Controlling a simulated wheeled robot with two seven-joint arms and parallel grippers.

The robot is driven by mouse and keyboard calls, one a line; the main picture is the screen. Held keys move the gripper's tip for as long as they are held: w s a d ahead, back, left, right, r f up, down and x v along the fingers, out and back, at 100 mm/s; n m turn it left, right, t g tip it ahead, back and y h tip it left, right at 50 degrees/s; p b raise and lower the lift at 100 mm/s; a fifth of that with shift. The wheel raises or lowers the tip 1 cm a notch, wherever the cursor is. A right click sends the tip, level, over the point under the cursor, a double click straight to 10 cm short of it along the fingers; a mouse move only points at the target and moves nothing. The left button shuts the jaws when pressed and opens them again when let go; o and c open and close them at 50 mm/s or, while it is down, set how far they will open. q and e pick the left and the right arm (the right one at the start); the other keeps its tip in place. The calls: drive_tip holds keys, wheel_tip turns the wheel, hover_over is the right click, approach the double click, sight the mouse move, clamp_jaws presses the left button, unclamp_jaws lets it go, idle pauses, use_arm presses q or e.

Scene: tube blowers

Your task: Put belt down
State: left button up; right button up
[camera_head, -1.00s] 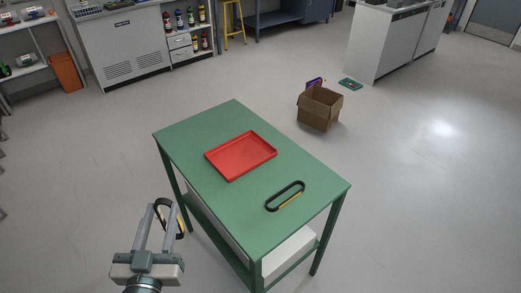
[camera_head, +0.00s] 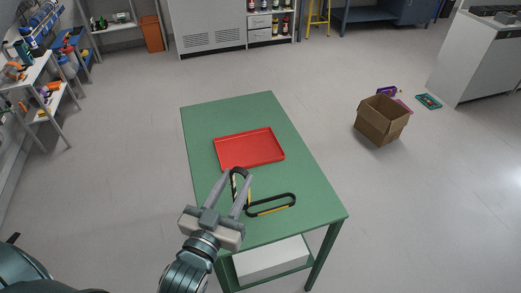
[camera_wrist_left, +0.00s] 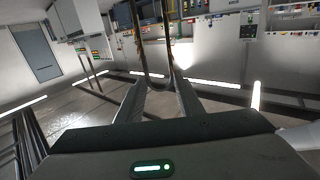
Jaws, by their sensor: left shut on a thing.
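My left gripper (camera_head: 237,180) is over the front left part of the green table (camera_head: 297,175). Its fingers are shut on a belt (camera_head: 239,170), a black loop with yellow on it. In the left wrist view the held belt (camera_wrist_left: 155,84) runs between the fingertips as a narrow U-shaped loop. I cannot tell whether it touches the table. A second belt (camera_head: 271,211), also black and yellow, lies on the table just right of the gripper. A shallow red tray (camera_head: 249,149) lies behind the gripper. My right gripper is out of view.
A white box (camera_head: 270,263) sits on the table's lower shelf. An open cardboard box (camera_head: 380,120) stands on the floor to the right, with purple and teal items near it. Cluttered shelves (camera_head: 45,95) stand at far left. The table's far and right parts are bare.

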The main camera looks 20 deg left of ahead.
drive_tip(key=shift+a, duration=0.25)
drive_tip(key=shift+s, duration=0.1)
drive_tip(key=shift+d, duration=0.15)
